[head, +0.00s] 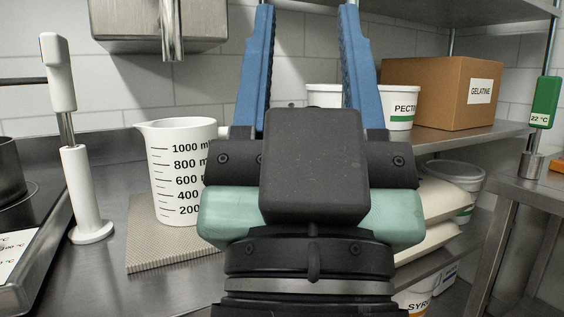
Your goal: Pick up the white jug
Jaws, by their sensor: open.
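The white jug (171,194) stands upright on a beige ribbed mat (142,250) left of centre in the head view. It has black volume marks up to 1000 ml and a spout at its upper left.
A white stick blender (88,205) stands left of the jug, near a hob with a dark pot (9,171) at the left edge. On the right, a steel shelf holds a white pectin tub (402,106) and a cardboard gelatine box (438,92). A steel fixture (138,22) hangs above the jug.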

